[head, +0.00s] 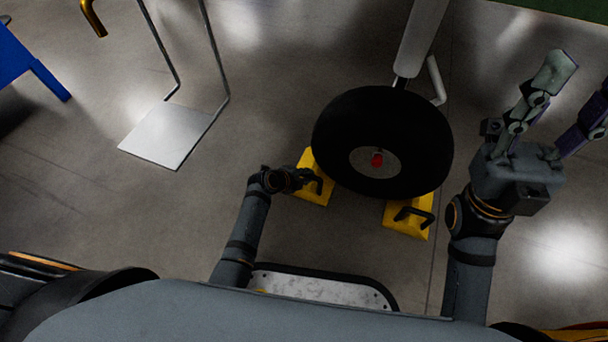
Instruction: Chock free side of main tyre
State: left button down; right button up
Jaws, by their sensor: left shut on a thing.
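The black main tyre (335,135) with a red hub centre stands on the floor under a white strut. A yellow chock (318,195) with a black handle sits at the tyre's lower left side. My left gripper (304,180) is shut on this chock's handle; its fingers are partly hidden. Whether the chock touches the tyre I cannot tell. A second yellow chock (393,222) with a black handle sits at the tyre's lower right side, partly overlapped by the tyre. My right gripper (583,92) is open and empty, raised to the right of the tyre.
A metal stand with a flat plate (165,140) is on the floor at the upper left. A blue object (22,65) is at the left edge, with a yellow bent bar (92,18) at the top. The grey floor between the plate and the left chock is clear.

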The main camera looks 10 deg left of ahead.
pick_arm(q)
jog(key=shift+d+r, duration=0.15)
jog(key=shift+d, duration=0.35)
jog(key=c, duration=1.2)
grip_release()
jog(key=shift+o, duration=0.4)
jog(key=shift+s, duration=0.15)
jog(key=o, duration=0.6)
jog(key=shift+c, duration=0.2)
